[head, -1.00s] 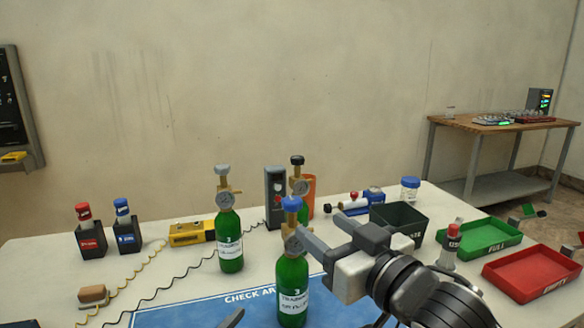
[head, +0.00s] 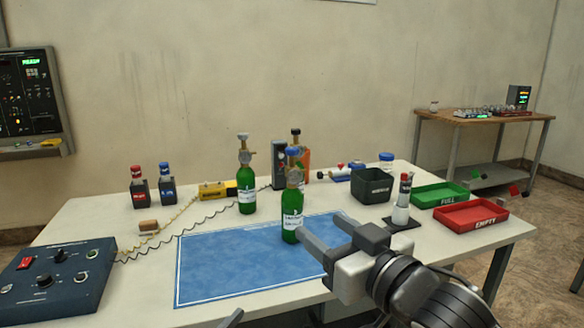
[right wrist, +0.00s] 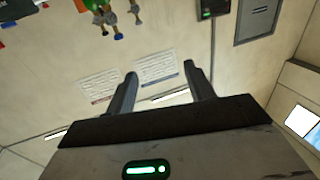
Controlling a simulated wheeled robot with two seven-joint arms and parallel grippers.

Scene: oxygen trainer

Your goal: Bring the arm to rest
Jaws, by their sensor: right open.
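My right gripper (head: 322,221) is in front of the table in the head view, its two fingers apart and pointing towards the table. The right wrist view shows its open fingers (right wrist: 159,80) with nothing between them. A green bottle with a blue knob and gauge (head: 292,205) stands upright on the blue mat (head: 240,270), just beyond the left fingertip in the picture; they look apart, though the depth is hard to judge. My left gripper cannot be made out; only an unclear dark sliver shows at the bottom edge.
Another green bottle (head: 246,190) stands behind the mat. A control box (head: 60,277) is at the left. A dark bin (head: 371,186), green tray (head: 440,197) and red tray (head: 470,217) are at the right. Most of the mat is bare.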

